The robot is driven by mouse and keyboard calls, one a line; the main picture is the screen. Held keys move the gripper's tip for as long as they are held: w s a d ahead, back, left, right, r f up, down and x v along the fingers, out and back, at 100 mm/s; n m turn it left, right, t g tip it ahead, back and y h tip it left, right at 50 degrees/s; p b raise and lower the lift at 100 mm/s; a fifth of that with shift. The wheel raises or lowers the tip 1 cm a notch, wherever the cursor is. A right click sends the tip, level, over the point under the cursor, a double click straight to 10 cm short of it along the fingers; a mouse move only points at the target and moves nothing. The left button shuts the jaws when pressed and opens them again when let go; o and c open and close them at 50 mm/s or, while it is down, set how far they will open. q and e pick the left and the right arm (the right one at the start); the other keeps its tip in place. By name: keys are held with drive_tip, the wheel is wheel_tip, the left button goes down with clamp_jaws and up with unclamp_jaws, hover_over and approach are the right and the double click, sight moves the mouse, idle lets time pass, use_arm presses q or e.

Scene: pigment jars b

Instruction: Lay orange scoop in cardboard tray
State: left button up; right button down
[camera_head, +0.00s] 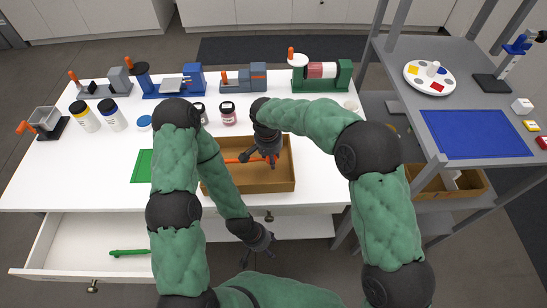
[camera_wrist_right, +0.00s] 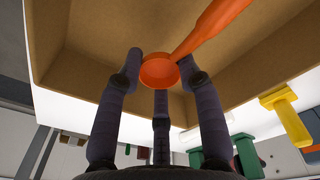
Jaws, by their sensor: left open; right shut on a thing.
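The orange scoop (camera_head: 232,161) is in my right gripper (camera_head: 271,157), over the inside of the brown cardboard tray (camera_head: 278,184). In the right wrist view, the three fingers of my right gripper (camera_wrist_right: 160,78) close around the orange scoop (camera_wrist_right: 205,40) near its round cup. The handle runs to the upper right. The tray's brown inside (camera_wrist_right: 95,35) surrounds it; I cannot tell whether the scoop touches the tray's floor. My left gripper (camera_head: 262,243) is open and empty, low in front of the table's front edge, to the right of the open drawer.
The white drawer (camera_head: 70,240) is open with a green scoop (camera_head: 130,252) in it. A green mat (camera_head: 142,165) lies left of my left arm. Jars and small machines line the table's back. A grey shelf (camera_head: 450,185) with a blue mat (camera_head: 472,133) stands right.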

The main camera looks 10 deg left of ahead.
drive_tip(key=shift+f+b, duration=0.3)
drive_tip(key=shift+f, duration=0.25)
drive_tip(key=shift+f, duration=0.1)
drive_tip(key=c, duration=0.8)
unclamp_jaws()
drive_tip(key=shift+r+p, duration=0.3)
drive_tip(key=shift+r, duration=0.25)
drive_tip(key=r+p, duration=0.1)
drive_tip(key=r, duration=0.3)
drive_tip(key=r+p, duration=0.1)
drive_tip(key=r, duration=0.3)
drive_tip(key=s+r+p, duration=0.1)
drive_tip(key=r, duration=0.3)
drive_tip(key=shift+a+p, duration=0.25)
drive_tip(key=shift+p, duration=0.1)
